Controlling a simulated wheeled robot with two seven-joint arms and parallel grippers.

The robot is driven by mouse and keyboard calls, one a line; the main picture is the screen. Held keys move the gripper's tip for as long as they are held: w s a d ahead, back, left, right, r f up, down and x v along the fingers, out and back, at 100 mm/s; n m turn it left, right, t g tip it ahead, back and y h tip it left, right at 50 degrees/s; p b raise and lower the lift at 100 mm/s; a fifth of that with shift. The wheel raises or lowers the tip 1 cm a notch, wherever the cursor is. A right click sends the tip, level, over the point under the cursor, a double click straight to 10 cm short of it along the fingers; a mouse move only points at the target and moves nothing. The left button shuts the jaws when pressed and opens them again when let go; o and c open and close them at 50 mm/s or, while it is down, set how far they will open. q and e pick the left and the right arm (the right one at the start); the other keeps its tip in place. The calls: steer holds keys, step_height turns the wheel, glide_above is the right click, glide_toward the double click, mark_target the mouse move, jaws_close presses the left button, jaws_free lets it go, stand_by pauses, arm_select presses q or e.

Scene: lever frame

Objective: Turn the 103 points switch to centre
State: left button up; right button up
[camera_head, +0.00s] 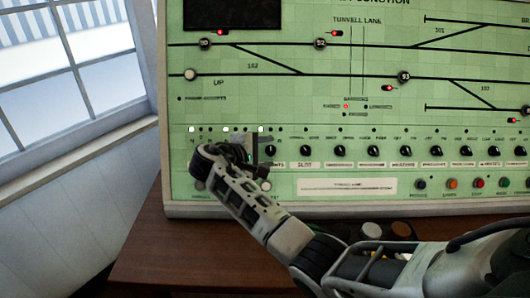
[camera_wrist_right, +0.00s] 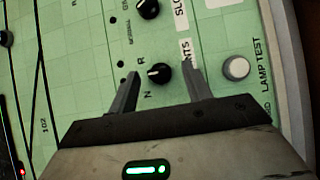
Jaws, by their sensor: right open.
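A black rotary switch (camera_wrist_right: 158,73) with a pale mark sits between the fingertips of my right gripper (camera_wrist_right: 160,75) in the right wrist view. The letters N and R are printed beside it, and a label ending in "NTS" is partly hidden by one finger. The number 103 is not readable. The pale mark faces left, roughly between N and R; its exact angle is hard to tell. The fingers are apart, one on each side of the knob, with no clear contact. In the head view the right gripper (camera_head: 245,150) is at the left end of the switch row. My left gripper is not in view.
The green panel (camera_head: 300,110) carries a track diagram with red lamps and a row of black knobs. Another knob (camera_wrist_right: 148,8) and a white lamp test button (camera_wrist_right: 236,68) are close to the fingers. A brown desk (camera_head: 160,250) lies below, with a window at left.

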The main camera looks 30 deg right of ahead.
steer(key=b+v, duration=0.1)
steer(key=v, duration=1.5)
